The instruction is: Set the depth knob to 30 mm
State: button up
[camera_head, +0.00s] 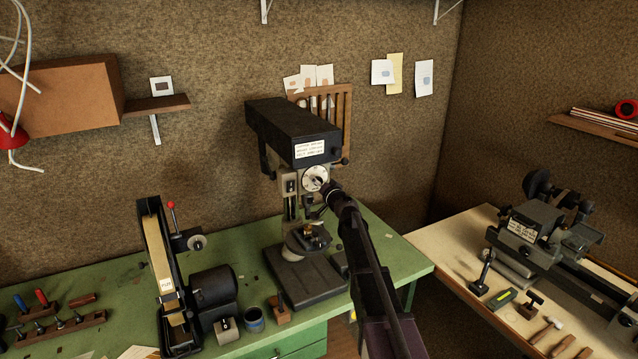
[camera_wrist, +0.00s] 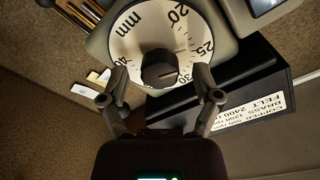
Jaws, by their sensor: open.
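The drill press (camera_head: 290,130) stands on the green bench, with a white round dial (camera_head: 314,177) on its front. In the wrist view the dial (camera_wrist: 128,45) fills the upper middle and shows "mm" and numbers such as 20, 25, 30 and 40. The dark depth knob (camera_wrist: 159,68) sits at its centre. A pale line on the knob points right, roughly toward the 30; the exact reading is unclear. My gripper (camera_wrist: 161,78) is open, one finger on either side of the knob. Finger contact cannot be told. In the head view my gripper (camera_head: 326,187) is at the dial's lower right.
A lathe (camera_head: 545,235) stands on the pale bench at right. The press's dark head housing, with a speed label (camera_wrist: 255,108), is close to my right finger.

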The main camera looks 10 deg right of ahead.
jog(key=shift+w+a, duration=0.1)
jog(key=shift+w, duration=0.15)
grip_shut()
jog(key=shift+m, duration=0.3)
jog(key=m, duration=0.6)
jog(key=shift+m, duration=0.3)
jog(key=m, duration=0.6)
jog(key=shift+m+g+y, duration=0.3)
